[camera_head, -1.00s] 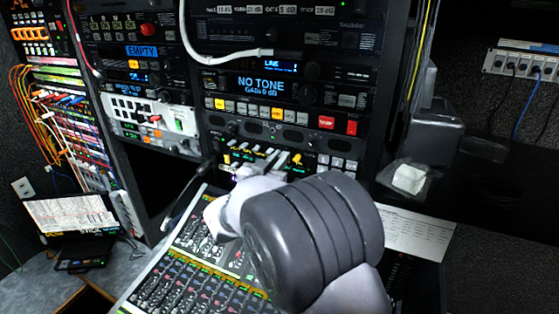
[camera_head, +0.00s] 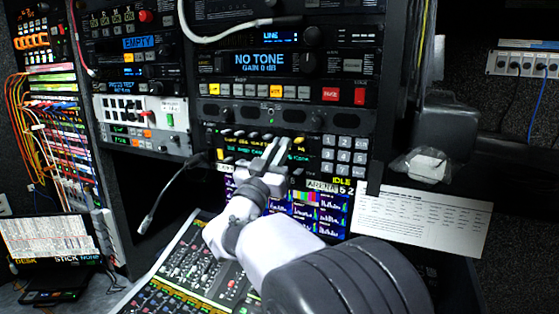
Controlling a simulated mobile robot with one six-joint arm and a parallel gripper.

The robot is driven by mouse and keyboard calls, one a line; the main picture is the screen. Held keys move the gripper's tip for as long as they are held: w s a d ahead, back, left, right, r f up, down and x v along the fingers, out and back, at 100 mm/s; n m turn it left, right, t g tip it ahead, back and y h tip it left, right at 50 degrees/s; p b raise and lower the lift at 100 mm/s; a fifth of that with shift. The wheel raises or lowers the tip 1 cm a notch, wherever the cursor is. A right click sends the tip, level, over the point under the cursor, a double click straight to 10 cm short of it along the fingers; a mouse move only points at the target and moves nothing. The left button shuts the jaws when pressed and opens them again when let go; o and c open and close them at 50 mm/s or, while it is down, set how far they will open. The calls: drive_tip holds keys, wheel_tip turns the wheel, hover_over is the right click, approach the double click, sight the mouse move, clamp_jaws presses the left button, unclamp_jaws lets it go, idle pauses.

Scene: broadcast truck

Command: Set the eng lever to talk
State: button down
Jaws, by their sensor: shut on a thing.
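The intercom panel (camera_head: 213,138) is in the rack, below a strip of dark round openings. It has a row of small levers (camera_head: 240,134) along its top, with small coloured labels too blurred to read. My gripper (camera_head: 276,147) reaches up from below to the right part of this row. Its two pale fingers are shut on a small lever there. The fingers hide most of that lever, so I cannot read its name or tell its position. A grey keypad (camera_head: 343,150) is just right of my gripper.
A lit screen marked IDLE (camera_head: 325,200) sits below the levers, partly behind my arm. A mixing desk (camera_head: 185,262) lies below. A black cable (camera_head: 168,190) hangs at left. A printed sheet (camera_head: 422,216) and a clear-wrapped white block (camera_head: 424,163) are at right.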

drive_tip(key=c, duration=1.4)
unclamp_jaws()
drive_tip(key=shift+c, duration=0.2)
drive_tip(key=b+v, duration=0.4)
drive_tip(key=v, duration=1.3)
drive_tip(key=shift+b, duration=0.3)
drive_tip(key=shift+s+f, duration=0.1)
